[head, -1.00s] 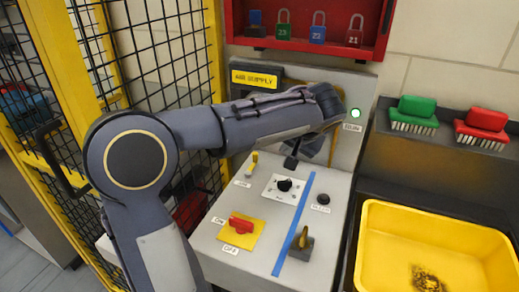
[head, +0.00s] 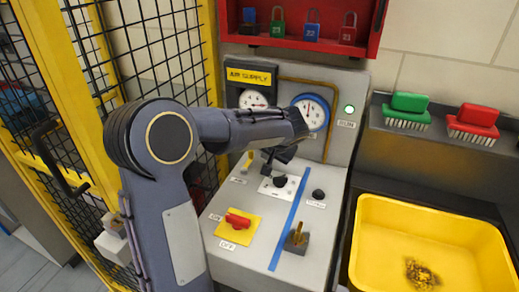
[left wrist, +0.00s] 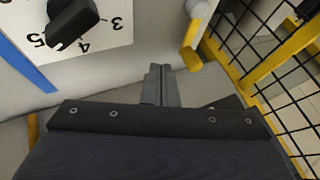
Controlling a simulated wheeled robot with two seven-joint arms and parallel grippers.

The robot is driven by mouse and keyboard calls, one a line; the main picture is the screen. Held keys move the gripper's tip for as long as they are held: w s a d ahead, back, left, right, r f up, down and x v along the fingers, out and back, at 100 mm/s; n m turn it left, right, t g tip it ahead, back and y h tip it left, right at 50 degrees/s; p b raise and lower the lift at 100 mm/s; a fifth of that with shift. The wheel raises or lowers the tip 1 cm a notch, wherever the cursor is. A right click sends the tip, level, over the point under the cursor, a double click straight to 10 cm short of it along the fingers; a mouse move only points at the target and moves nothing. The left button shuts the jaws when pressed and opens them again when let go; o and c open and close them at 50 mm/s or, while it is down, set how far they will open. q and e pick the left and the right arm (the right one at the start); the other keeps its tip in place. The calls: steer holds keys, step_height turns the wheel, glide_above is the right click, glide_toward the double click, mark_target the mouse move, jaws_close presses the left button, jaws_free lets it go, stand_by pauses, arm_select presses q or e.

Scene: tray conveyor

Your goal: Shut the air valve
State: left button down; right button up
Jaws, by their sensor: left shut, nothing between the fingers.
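The air valve appears to be the small yellow lever (head: 248,161) at the back left of the grey panel, below the AIR SUPPLY sign (head: 249,76). In the left wrist view, the yellow handle (left wrist: 191,35) shows above and right of my fingertips. My left gripper (head: 267,166) is over the panel just right of the lever, apart from it. Its fingers (left wrist: 161,75) are shut and empty in the left wrist view. My right gripper is not in view.
A black knob (head: 280,181) on a numbered plate is close to the gripper. A red switch (head: 238,218), black button (head: 318,194) and brass-coloured toggle (head: 298,236) share the panel. Gauges (head: 313,111) stand behind; a yellow mesh fence (head: 208,60) borders the left.

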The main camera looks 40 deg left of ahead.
arm_select(q)
steer(key=shift+s+a, duration=0.25)
steer(key=shift+a, duration=0.95)
